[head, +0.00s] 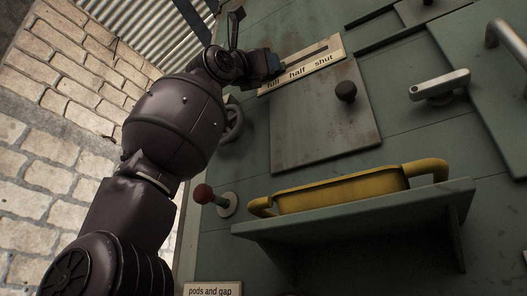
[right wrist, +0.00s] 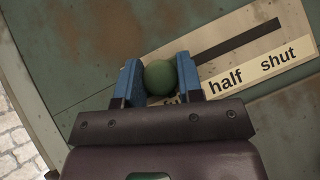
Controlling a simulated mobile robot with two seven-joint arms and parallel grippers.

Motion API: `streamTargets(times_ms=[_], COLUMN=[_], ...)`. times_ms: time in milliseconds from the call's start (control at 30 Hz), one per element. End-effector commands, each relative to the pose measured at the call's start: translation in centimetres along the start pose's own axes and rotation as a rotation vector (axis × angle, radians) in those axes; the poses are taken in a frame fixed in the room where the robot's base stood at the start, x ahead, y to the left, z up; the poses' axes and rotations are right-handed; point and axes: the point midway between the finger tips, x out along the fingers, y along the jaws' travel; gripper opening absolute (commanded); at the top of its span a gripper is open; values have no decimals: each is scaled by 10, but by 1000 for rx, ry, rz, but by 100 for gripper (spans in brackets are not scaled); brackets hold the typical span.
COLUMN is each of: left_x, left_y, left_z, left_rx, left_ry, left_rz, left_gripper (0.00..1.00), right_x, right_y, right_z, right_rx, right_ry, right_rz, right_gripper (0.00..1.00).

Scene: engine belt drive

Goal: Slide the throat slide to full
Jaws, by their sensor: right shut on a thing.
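The throat slide's label plate (head: 302,66) reads "full", "half" and "shut" from left to right in the head view, with a dark slot above the words. My right gripper (head: 274,64) is at the left, "full" end of the plate. In the right wrist view its blue fingers (right wrist: 160,82) are shut on a round green knob (right wrist: 160,77), one on each side. The knob sits at the slot's left end, and the slot (right wrist: 236,39) is empty to its right. The word "full" is mostly hidden behind a finger. My left gripper does not show.
A panel with a black knob (head: 346,91) lies below the plate. A yellow tray (head: 342,194) stands on a shelf (head: 440,197). A red-tipped lever (head: 203,194) and a handwheel (head: 232,121) are near my right arm. A metal handle (head: 439,84) is at the right.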

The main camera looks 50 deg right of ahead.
Motion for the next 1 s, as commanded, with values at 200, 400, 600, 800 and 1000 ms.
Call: streamTargets(times_ms=[200, 400, 600, 800, 1000], left_x=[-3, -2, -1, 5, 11], left_y=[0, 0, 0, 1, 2], left_z=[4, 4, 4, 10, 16], left_rx=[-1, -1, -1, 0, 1], left_ry=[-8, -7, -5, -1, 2], left_rz=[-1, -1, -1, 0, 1], left_gripper=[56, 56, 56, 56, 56], right_x=[-1, 0, -5, -33, -70], right_y=[3, 2, 1, 2, 2], right_z=[0, 0, 0, -1, -2], right_rx=[-1, 0, 0, 0, -1], right_ry=[-1, -1, -1, -3, -2], right_rz=[6, 3, 3, 5, 5], right_gripper=[54, 60, 60, 60, 60])
